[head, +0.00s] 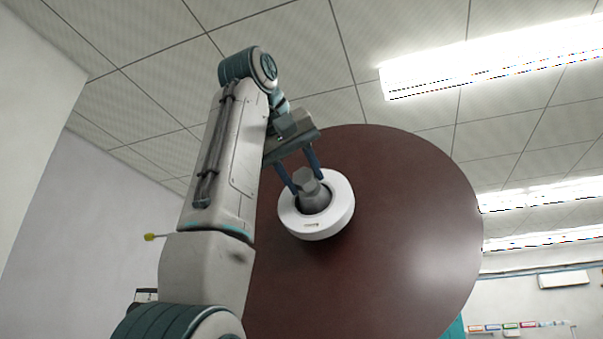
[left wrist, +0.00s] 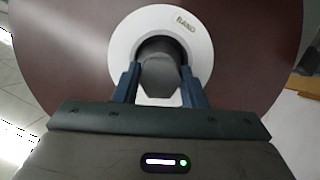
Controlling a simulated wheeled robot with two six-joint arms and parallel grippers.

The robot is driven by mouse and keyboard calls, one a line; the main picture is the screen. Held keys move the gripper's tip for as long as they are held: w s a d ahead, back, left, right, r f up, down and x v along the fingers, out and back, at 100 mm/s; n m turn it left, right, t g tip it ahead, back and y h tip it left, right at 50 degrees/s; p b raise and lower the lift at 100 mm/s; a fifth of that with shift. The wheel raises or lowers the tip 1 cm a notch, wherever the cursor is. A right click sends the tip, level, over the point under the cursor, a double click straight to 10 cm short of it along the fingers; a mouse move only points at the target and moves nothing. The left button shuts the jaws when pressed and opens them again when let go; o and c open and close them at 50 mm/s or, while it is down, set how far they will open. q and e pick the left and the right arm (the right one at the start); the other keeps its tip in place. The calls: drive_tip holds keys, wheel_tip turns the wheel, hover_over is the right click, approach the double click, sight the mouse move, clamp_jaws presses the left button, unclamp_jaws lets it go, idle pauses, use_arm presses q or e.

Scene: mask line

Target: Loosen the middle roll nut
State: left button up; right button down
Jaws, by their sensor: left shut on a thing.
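The roll nut (head: 309,184) is a grey faceted piece at the centre of a white ring (head: 340,212) on a large dark red-brown roll (head: 410,225). My left gripper (head: 304,174) reaches it from the upper left, with its two blue fingers on either side of the nut. In the left wrist view the nut (left wrist: 159,75) sits between the fingertips, and the gripper is shut on it. The white ring (left wrist: 203,50) there carries a label reading "BAND". My right gripper is not in view.
The roll fills the middle of the head view. A yellow-tipped rod (head: 152,237) shows at the left behind my arm. Ceiling lights (head: 480,62) and a wall with small coloured labels (head: 512,326) are in the background.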

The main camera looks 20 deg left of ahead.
use_arm(q)
drive_tip(key=shift+f, duration=0.1)
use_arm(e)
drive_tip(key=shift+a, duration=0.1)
use_arm(q)
drive_tip(key=o, duration=1)
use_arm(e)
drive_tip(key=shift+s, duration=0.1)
use_arm(q)
drive_tip(key=b+v, duration=0.2)
drive_tip(key=v, duration=0.8)
drive_tip(key=shift+s+r, duration=0.2)
drive_tip(key=shift+s, duration=0.1)
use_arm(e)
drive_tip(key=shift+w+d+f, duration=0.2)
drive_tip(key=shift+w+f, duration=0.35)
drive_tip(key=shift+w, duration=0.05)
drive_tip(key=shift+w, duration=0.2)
